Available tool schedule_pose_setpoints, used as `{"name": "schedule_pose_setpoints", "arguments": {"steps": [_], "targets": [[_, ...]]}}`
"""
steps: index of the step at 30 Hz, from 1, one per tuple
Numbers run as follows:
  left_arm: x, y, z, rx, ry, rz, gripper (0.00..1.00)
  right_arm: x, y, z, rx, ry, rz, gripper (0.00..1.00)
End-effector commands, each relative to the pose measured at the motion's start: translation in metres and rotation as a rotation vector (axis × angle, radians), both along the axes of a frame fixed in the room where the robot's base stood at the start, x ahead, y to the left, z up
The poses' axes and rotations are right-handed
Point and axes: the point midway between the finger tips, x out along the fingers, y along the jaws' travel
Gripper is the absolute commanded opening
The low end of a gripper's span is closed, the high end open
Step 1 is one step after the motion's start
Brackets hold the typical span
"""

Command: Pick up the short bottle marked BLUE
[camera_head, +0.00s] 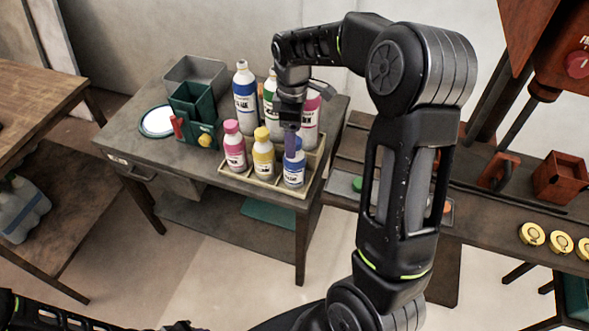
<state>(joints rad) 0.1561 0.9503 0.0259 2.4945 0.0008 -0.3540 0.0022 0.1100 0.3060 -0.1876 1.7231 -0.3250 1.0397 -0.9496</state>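The short bottle with the blue label and blue cap (294,174) stands upright in the front right of a cream divided tray (247,184) on the table. My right gripper (291,147) points down at its cap from above. The fingers overlap the cap in the picture, so I cannot tell whether they touch it or how far apart they are. A short pink bottle (235,154) and a short yellow bottle (263,158) stand to its left in the same row. My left gripper is not in view; only dark arm parts show at the bottom left.
Behind stand a tall blue-label bottle (245,98), a tall green-label bottle (270,95) and a tall pink one (310,120). A green box (194,110), grey bin (198,72) and round white plate (157,121) are left. Yellow round pieces (532,234) lie on the right bench.

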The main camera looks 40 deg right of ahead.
Motion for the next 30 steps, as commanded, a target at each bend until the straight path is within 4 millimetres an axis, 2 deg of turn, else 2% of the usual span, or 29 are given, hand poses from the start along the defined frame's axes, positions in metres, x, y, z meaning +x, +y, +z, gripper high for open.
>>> {"name": "schedule_pose_setpoints", "arguments": {"steps": [8, 19, 30], "targets": [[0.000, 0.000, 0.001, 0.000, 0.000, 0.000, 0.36, 0.000, 0.000, -0.003, 0.000, 0.001, 0.000, 0.75], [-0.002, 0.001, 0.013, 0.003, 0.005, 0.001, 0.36, 0.001, -0.003, -0.049, 0.000, 0.003, -0.001, 0.75], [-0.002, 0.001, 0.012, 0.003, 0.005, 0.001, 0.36, 0.001, -0.003, -0.052, -0.001, -0.001, -0.001, 0.75]]}}
